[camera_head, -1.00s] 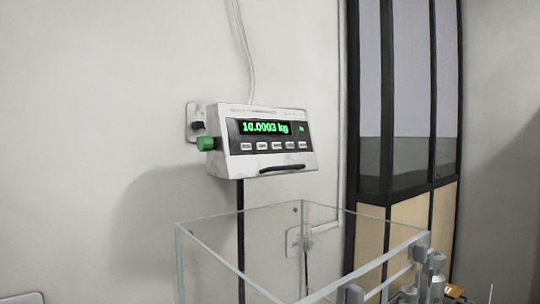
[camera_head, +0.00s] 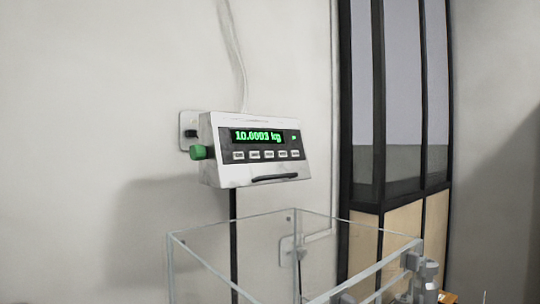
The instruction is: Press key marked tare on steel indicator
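The steel indicator (camera_head: 254,150) is a light grey box mounted at the wall above a glass enclosure. Its green display (camera_head: 257,136) reads about 10.0003 kg. A row of several small pale keys (camera_head: 268,155) runs below the display; their labels are too small to read, so I cannot tell which is marked tare. A green knob (camera_head: 202,152) sticks out on its left side. Neither of my grippers can be made out in the view, and nothing touches the indicator.
An open-topped glass enclosure (camera_head: 168,262) stands below the indicator. Grey metal fittings (camera_head: 428,276) are at its right corner. A dark-framed partition (camera_head: 364,100) rises at the right. The wall left of the indicator is bare.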

